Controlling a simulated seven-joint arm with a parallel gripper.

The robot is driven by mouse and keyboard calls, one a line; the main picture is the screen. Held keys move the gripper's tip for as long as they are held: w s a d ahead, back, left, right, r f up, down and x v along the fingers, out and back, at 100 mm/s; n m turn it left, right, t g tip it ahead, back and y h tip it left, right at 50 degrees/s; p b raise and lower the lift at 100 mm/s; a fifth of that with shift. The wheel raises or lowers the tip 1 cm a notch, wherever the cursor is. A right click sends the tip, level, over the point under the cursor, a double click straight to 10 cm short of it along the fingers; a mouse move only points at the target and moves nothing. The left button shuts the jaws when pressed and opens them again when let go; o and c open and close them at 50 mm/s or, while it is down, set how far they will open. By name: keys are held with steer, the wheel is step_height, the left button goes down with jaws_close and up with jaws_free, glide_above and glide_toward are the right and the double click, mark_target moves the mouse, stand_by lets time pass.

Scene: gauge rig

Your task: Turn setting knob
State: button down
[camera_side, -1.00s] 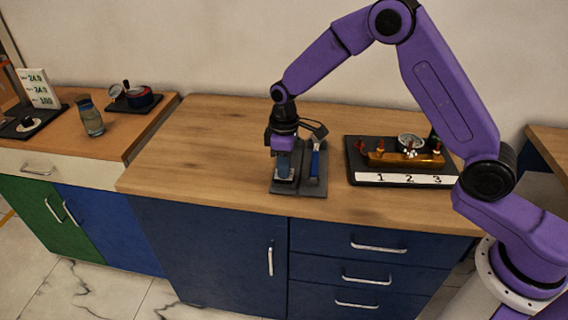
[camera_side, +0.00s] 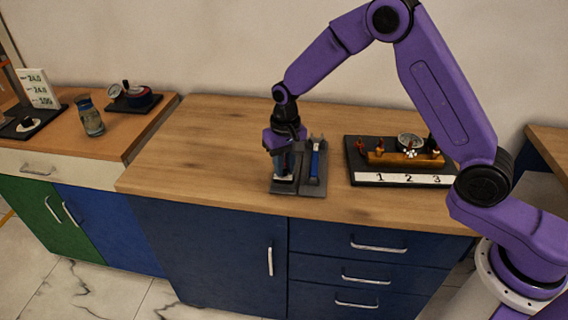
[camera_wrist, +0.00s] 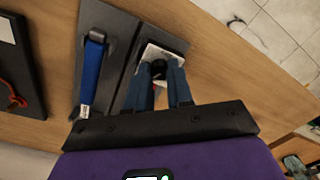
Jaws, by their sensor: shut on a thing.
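A black knob (camera_wrist: 158,69) sits on a small white plate (camera_wrist: 150,53), which lies on a dark grey base. My gripper (camera_wrist: 160,75) has its two blue fingers on either side of the knob and is shut on it. In the side view my gripper (camera_side: 285,172) points down over the same base (camera_side: 284,188), and the knob is mostly hidden by the fingers. Any marks on the plate are too small to read.
A blue-handled tool (camera_wrist: 90,70) lies in a dark holder right beside the base. A black board with a brass manifold and gauge (camera_side: 408,145) stands to the right. The wooden counter's left part is clear.

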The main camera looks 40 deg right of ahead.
mark_target(286, 169)
steer(key=shift+m, duration=1.2)
steer(key=c, duration=1)
jaws_free()
steer(key=shift+r, duration=0.1)
step_height(286, 169, up, 17)
steer(key=shift+d+r, duration=0.15)
steer(key=shift+d, duration=0.05)
steer(key=shift+s, duration=0.15)
